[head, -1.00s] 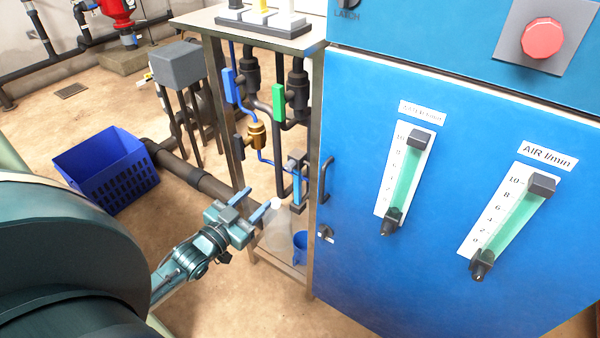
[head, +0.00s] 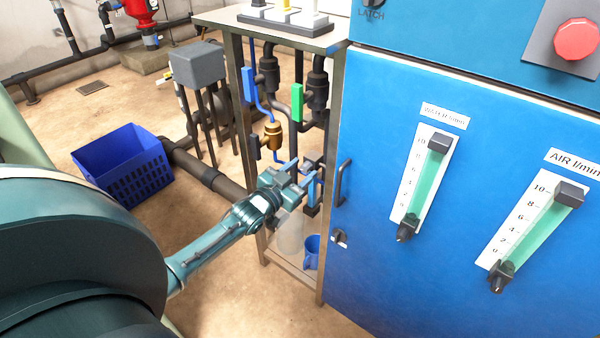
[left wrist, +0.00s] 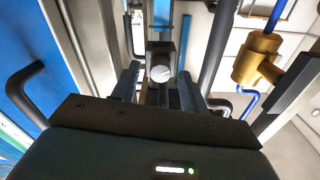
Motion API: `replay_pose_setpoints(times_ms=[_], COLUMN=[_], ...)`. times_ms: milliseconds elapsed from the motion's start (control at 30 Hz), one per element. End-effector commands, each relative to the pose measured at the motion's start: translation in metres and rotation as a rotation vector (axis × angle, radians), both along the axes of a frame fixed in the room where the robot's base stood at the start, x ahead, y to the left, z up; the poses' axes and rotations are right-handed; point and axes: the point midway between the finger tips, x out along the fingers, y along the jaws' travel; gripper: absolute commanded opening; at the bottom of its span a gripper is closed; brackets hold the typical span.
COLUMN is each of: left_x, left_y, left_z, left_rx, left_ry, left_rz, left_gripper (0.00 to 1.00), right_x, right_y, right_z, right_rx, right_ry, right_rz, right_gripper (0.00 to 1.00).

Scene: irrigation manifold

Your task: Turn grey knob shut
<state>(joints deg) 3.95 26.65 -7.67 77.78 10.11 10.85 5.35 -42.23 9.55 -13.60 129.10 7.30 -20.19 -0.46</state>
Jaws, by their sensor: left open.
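The grey knob (left wrist: 161,52) is a blocky dark grey piece with a pale round end, ahead of my left gripper (left wrist: 158,84) in the left wrist view. The two fingers are apart, one on each side of the line to the knob. I cannot tell whether they overlap it in depth; no contact is clear. In the head view my left gripper (head: 302,174) is at the manifold frame, by the knob (head: 315,160), which it partly hides. My right gripper is not in view.
A brass fitting (left wrist: 257,58) and dark pipes stand close right of the gripper in the left wrist view. The blue cabinet (head: 380,200) with its black handle (head: 343,182) is close on the right. A blue jug (head: 311,252) stands on the shelf below. A blue crate (head: 122,165) is on the floor.

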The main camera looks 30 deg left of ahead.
Motion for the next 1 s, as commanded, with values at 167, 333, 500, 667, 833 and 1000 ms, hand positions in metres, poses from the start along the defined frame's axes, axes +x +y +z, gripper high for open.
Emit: replay_pose_setpoints(times_ms=[167,333,500,667,833,1000], left_x=[0.0006,0.0003,0.0002,0.0002,0.0001,0.0001], left_y=[-0.0004,-0.0003,-0.0002,-0.0002,-0.0002,-0.0003], left_z=[0.0,0.0,0.0001,0.0001,0.0001,0.0001], left_rx=[0.0,0.0,0.0,0.0,0.0,0.019], left_ry=[0.0,0.0,0.0,0.0,0.0,-0.001], left_rz=[0.0,0.0,0.0,0.0,0.0,0.0], left_gripper=[0.44,0.35,0.21,0.08,0.0,0.0], right_x=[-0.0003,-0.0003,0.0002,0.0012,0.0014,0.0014], right_y=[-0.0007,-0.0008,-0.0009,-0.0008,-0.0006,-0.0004], right_z=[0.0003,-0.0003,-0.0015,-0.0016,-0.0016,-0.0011], right_rx=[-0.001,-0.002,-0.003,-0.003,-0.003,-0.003], right_ry=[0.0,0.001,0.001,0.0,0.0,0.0], right_rz=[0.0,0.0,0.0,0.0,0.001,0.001], right_gripper=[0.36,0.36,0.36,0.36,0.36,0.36])
